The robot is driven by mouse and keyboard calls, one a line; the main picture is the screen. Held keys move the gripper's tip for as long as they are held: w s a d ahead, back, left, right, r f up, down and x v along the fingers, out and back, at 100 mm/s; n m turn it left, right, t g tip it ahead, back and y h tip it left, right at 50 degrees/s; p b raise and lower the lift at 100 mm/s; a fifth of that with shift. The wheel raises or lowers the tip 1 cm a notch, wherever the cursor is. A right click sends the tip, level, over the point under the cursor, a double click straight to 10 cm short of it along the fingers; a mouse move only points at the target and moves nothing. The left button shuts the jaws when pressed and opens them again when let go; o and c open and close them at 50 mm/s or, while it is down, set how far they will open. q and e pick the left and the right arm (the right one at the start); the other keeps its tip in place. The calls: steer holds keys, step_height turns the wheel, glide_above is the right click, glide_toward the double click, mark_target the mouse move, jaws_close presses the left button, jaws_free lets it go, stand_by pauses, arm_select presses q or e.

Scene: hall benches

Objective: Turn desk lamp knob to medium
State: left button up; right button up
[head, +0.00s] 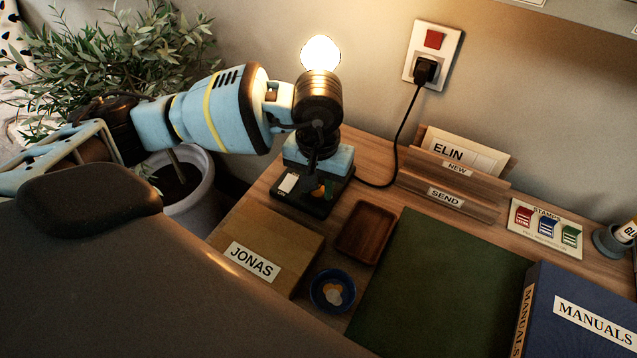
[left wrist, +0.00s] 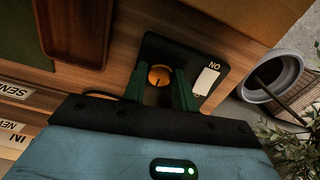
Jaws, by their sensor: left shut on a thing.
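The desk lamp's bulb (head: 321,52) is lit. Its black base (head: 302,204) stands on the wooden desk, partly covered by my left gripper (head: 322,188), which comes from above. In the left wrist view, the orange round knob (left wrist: 159,75) with a dark pointer line sits on the base (left wrist: 168,48). The green fingers of my left gripper (left wrist: 159,88) are shut on the knob, one on each side. A white switch or plate (left wrist: 206,81) with upside-down lettering, apparently "ON", is beside it. No medium mark is readable. My right gripper is not in view.
A JONAS envelope (head: 270,240), brown tray (head: 365,231) and blue dish (head: 332,291) lie in front of the lamp. A green mat (head: 440,280) is to their right. The cord runs to a wall socket (head: 434,53). A potted plant (head: 183,188) stands left.

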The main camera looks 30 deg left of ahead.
arm_select(q)
steer(key=o, duration=1)
steer(key=shift+c, duration=0.2)
steer(key=shift+r, duration=0.1)
steer(key=shift+r, duration=3.85)
